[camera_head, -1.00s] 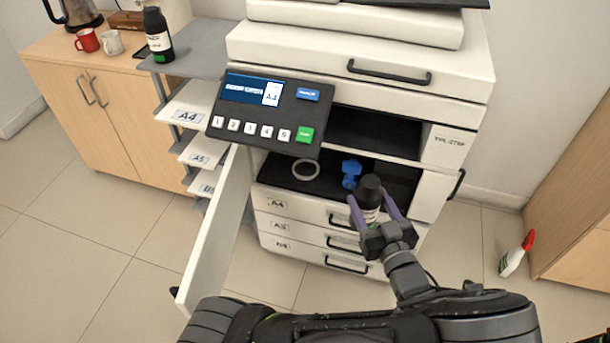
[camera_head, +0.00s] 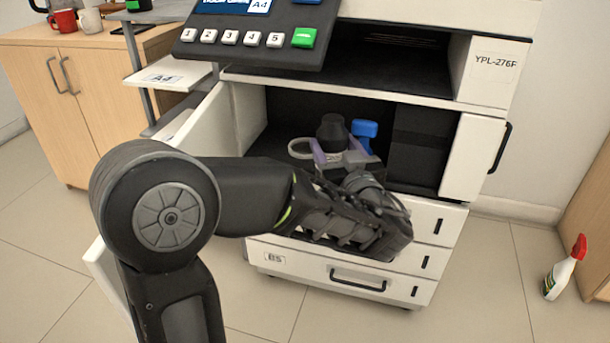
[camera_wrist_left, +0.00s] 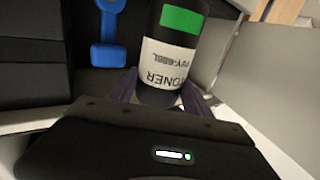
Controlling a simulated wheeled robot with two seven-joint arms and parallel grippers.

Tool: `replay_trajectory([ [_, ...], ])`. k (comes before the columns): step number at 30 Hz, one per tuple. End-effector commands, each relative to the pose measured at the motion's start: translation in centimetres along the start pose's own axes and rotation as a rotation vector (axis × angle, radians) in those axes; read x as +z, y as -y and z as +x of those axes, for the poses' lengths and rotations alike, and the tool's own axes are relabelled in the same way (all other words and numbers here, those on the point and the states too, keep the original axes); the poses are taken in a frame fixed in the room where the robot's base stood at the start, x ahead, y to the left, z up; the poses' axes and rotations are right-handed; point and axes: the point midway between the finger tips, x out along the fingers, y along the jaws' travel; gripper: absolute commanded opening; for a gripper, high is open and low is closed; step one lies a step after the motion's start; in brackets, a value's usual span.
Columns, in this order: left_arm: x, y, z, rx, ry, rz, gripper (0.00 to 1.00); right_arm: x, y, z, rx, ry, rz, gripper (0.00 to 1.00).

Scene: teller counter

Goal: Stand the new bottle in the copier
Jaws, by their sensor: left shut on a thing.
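My left gripper (camera_head: 338,160) is shut on a black toner bottle (camera_head: 332,134) inside the copier's (camera_head: 395,100) open lower bay. The bottle looks about upright; its white label and green band show in the left wrist view (camera_wrist_left: 175,55). My gripper hides its lower part in the head view. A pale ring (camera_head: 299,149) lies on the bay floor just left of the bottle, partly hidden behind gripper and bottle. I cannot tell whether the bottle touches the floor. A blue latch-like part (camera_head: 364,132) stands just right of the bottle. My right gripper is out of view.
The bay's white door (camera_head: 205,128) stands open at the left. The control panel (camera_head: 255,35) overhangs the bay. A second dark bottle (camera_head: 138,5) stands on the grey side shelf. A spray bottle (camera_head: 566,268) is on the floor at right.

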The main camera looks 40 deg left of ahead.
Motion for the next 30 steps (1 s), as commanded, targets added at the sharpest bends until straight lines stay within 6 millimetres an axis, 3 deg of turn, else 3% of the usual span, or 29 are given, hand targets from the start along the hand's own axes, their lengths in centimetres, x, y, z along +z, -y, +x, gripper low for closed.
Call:
replay_trajectory([
  [4,-0.4,0.9,0.5,-0.012,-0.001,-0.001,0.00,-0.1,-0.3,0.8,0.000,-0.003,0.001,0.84],
  [19,-0.8,0.9,1.1,-0.014,-0.001,0.001,0.00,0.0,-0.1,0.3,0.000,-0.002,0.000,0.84],
  [24,-1.0,1.2,3.9,-0.019,0.002,0.004,0.00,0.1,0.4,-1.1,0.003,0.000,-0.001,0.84],
  [30,-0.3,1.1,9.6,-0.016,-0.001,0.001,0.00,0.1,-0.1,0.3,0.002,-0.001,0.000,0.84],
])
